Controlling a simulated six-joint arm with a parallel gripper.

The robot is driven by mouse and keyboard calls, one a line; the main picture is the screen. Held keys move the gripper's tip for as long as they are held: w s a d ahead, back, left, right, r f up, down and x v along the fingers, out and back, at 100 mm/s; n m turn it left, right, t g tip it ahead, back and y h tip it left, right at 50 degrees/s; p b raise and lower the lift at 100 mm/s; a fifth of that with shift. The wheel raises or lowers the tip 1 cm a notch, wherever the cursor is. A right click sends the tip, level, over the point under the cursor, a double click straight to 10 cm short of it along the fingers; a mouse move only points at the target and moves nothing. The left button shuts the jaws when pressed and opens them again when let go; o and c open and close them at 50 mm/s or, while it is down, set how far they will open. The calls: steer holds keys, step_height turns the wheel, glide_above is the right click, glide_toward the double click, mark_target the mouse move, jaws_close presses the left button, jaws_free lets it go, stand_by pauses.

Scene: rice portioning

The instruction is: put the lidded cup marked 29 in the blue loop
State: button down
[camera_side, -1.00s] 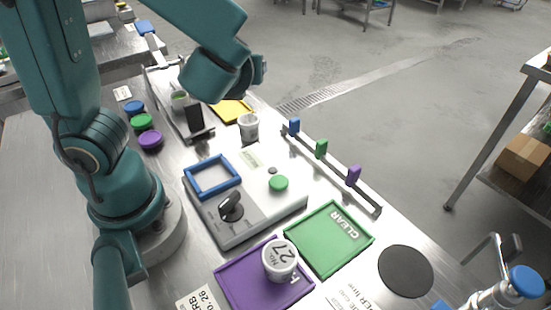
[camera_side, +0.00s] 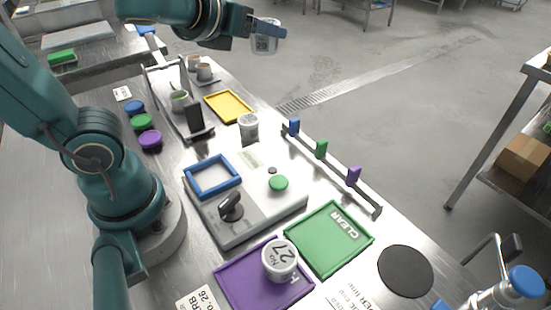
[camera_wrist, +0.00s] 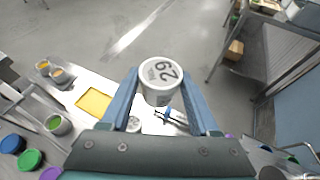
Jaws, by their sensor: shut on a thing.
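The lidded cup marked 29 (camera_wrist: 160,78) is white with dark print on its lid. My gripper (camera_wrist: 163,90) is shut on it, one blue finger on each side. In the side view the cup (camera_side: 265,44) hangs upright in my gripper (camera_side: 268,32), high above the far end of the table. The blue loop (camera_side: 212,176) is a square frame lying on the left part of the grey device (camera_side: 245,209). It looks empty and lies well below and nearer than the cup.
Cup 27 (camera_side: 280,260) stands on the purple tray (camera_side: 240,298), beside the green tray (camera_side: 328,238). Another white cup (camera_side: 248,127) stands behind the device, near the yellow tray (camera_side: 229,106). A rail with coloured clips (camera_side: 330,170) runs along the right.

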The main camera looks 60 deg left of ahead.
mark_target(259, 49)
steer(key=f, duration=0.1)
steer(key=f+m+h, duration=0.2)
steer(key=shift+s+d+t, duration=0.3)
steer(key=shift+d, duration=0.1)
steer(key=shift+w+d+r+m+h, duration=1)
steer(key=shift+d+h, duration=0.5)
steer(key=shift+d, duration=1.85)
steer(key=s+a+f+n+g+y, duration=0.8)
steer(key=s+a+f+n+y, duration=0.2)
steer(key=a+f+n+y, duration=0.1)
steer(key=shift+s+a+f+n+y, duration=0.15)
steer(key=shift+a+f+n+y, duration=0.35)
steer(key=shift+a+n, duration=0.55)
steer(key=shift+d+r, duration=0.1)
steer(key=shift+f, duration=4.8)
